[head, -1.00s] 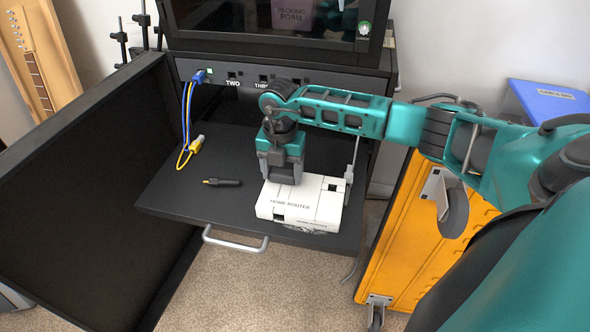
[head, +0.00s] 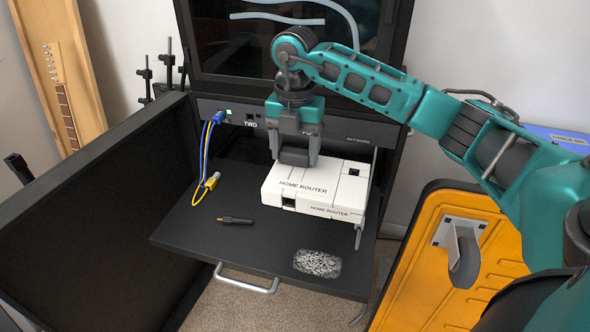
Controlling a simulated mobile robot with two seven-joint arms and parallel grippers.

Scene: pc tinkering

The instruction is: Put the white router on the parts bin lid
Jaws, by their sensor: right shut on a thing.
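The white router (head: 315,192), lettered HOME ROUTER, hangs a little above the black pull-out shelf (head: 215,235). My right gripper (head: 296,158) is above it, shut on its upper part; the fingertips are partly hidden. A blue lid (head: 560,138) with a small white label shows at the right edge, beyond my right arm. It looks like the bin lid, but its label is hard to read and its lower part is hidden. My left gripper is not in view.
A dark speckled oval patch (head: 317,263) lies on the shelf's front right. A short black tool (head: 235,221) and a blue-and-yellow cable (head: 203,165) are on the left. An orange case (head: 440,275) stands upright at right. An open black door (head: 100,215) stands left.

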